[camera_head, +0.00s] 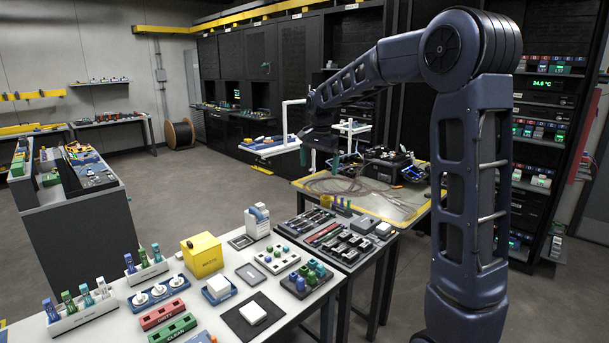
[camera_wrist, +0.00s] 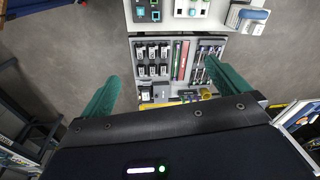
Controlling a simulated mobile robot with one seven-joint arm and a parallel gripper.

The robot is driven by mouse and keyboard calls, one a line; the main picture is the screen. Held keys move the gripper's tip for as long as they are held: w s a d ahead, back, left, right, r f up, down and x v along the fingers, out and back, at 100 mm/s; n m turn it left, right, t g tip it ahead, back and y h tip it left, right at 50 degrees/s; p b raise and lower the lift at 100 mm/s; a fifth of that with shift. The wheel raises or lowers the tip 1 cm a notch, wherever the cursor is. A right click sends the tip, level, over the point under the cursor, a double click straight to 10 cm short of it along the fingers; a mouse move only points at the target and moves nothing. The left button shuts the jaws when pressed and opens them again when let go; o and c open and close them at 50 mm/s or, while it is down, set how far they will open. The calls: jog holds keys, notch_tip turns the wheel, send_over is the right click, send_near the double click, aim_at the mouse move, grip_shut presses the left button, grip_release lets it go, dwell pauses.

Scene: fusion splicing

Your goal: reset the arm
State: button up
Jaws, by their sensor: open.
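My arm (camera_head: 470,170) rises at the right of the head view, bends at a high elbow and reaches left. My gripper (camera_head: 319,160) hangs from its end, fingers down, above the tables and apart from them. In the wrist view, the two green fingers of my gripper (camera_wrist: 161,70) stand wide apart with nothing between them. Below them lies a grey tray (camera_wrist: 172,61) with black modules, a red strip and slim tools.
A white table (camera_head: 120,305) with racks, a yellow box (camera_head: 203,255) and small trays fills the front. A yellow-edged work table (camera_head: 395,205) with coiled cable stands behind my gripper. Shelves of equipment (camera_head: 545,130) stand at the right. Floor (camera_head: 200,195) is open at the left middle.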

jog(key=s+d+r+n+t, duration=0.2)
jog(key=s+d+n, duration=0.2)
jog(key=s+d, duration=1.75)
jog(key=s+d+f+n+t, duration=0.1)
jog(key=s+f, duration=0.3)
jog(key=s, duration=0.7)
jog(key=shift+s+d+f+n, duration=0.2)
jog(key=shift+d+f+n, duration=0.2)
jog(key=shift+n, duration=0.2)
